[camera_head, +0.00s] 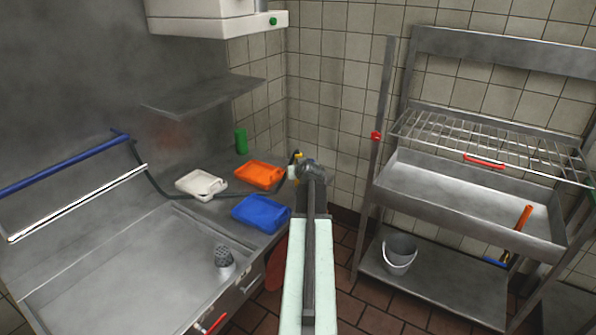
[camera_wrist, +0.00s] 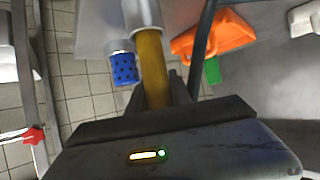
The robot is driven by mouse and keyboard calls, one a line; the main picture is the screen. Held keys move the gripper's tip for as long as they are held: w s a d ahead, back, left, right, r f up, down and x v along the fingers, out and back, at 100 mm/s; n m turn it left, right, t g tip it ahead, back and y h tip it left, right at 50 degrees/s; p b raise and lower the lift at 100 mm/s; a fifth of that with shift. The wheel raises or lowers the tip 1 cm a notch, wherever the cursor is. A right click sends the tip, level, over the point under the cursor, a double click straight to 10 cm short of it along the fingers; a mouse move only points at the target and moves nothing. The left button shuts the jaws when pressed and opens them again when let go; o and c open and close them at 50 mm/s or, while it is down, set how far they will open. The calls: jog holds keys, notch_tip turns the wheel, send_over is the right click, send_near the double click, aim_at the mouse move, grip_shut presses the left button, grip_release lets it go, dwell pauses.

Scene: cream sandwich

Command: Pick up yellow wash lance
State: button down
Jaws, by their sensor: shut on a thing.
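The yellow wash lance (camera_wrist: 153,65) shows in the wrist view as a yellow shaft with a pale grey fitting at its top. Its lower part runs between the dark fingers of my gripper (camera_wrist: 168,92), which is shut on it. In the head view my gripper (camera_head: 308,168) is beyond the right end of the steel counter, near the tiled wall corner. A small yellow part of the lance (camera_head: 298,155) shows beside it; the rest is hidden or too small to tell. A blue perforated piece (camera_wrist: 124,68) sits left of the shaft in the wrist view.
Orange (camera_head: 260,174), white (camera_head: 201,185) and blue (camera_head: 262,212) containers and a green cylinder (camera_head: 241,141) stand on the counter left of my arm. A steel rack (camera_head: 470,205) stands right, with a bucket (camera_head: 399,255) low down.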

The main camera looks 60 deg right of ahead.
notch_tip(320, 180, up, 9)
jog(key=p, duration=0.8)
